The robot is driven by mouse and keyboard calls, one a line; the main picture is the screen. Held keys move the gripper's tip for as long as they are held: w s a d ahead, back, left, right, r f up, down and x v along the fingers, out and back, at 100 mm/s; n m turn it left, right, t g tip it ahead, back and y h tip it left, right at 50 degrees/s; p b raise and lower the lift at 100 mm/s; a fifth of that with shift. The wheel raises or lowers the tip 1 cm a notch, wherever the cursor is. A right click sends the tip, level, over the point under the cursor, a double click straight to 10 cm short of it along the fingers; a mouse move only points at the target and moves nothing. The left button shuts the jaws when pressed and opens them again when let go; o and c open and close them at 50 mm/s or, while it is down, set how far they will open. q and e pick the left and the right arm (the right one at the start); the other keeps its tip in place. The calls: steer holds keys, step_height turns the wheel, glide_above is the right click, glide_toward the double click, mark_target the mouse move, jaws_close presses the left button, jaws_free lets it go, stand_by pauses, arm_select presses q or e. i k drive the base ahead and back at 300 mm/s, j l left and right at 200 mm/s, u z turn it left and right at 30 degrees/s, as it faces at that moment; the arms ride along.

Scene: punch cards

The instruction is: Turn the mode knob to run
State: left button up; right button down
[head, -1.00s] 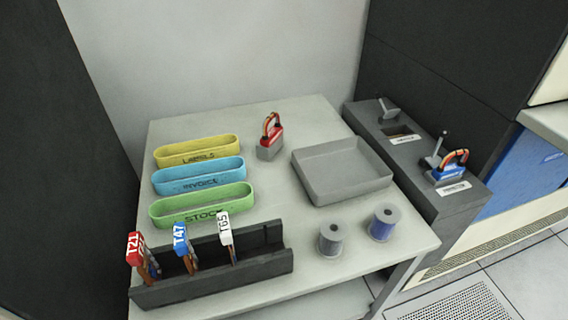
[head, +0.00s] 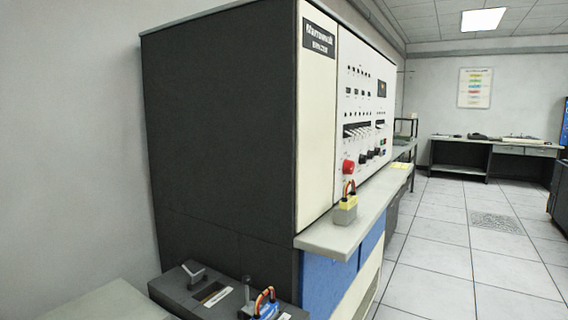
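The machine's control panel (head: 365,110) is on the white front of a tall dark cabinet, seen at a steep angle. Neither of my grippers is in view.
A shelf (head: 345,232) juts out below the panel and carries a yellow block with cable loops (head: 345,208). A low dark unit (head: 215,295) with a blue-and-orange plug block (head: 264,304) stands at front. Tiled floor (head: 440,240) is free at right.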

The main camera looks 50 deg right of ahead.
mark_target(348, 168)
steer(key=z, duration=2.1)
steer(key=i+l+u, duration=0.25)
steer(key=i, duration=0.2)
steer(key=i+l+u, duration=0.3)
steer(key=i+l, duration=0.1)
steer(key=l, duration=0.05)
